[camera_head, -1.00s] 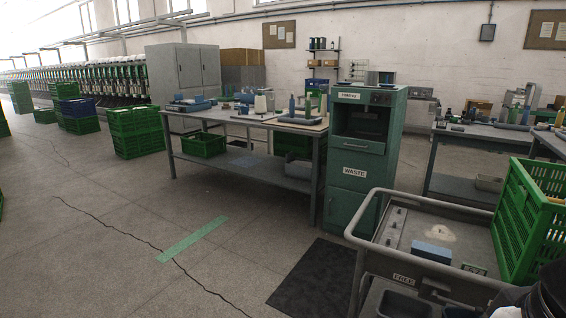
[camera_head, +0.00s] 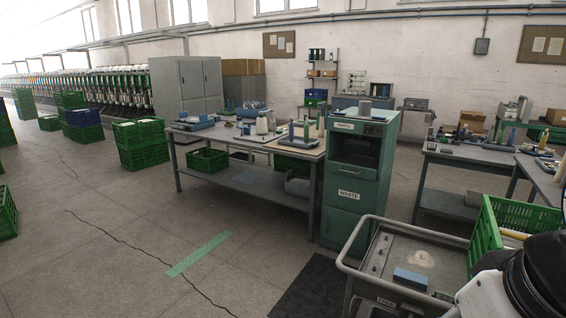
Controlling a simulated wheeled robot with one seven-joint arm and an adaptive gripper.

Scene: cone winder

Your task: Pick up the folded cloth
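I cannot make out a folded cloth for certain. A small blue block-like item (camera_head: 411,277) lies flat on the grey cart top at the lower right; it may be a cloth, but I cannot tell. Blue items (camera_head: 194,121) also lie on the left end of the long workbench (camera_head: 250,183), too small to identify. My gripper is not in view; only a white and black part of my arm shows in the lower right corner, to the right of the blue item.
The railed cart (camera_head: 385,243) stands close at the lower right, with a green crate (camera_head: 487,232) on it. A green waste cabinet (camera_head: 348,205) stands behind it. Another bench (camera_head: 465,154) is at the right. Green crates (camera_head: 141,144) stand at the left; the floor (camera_head: 120,225) between is mostly clear.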

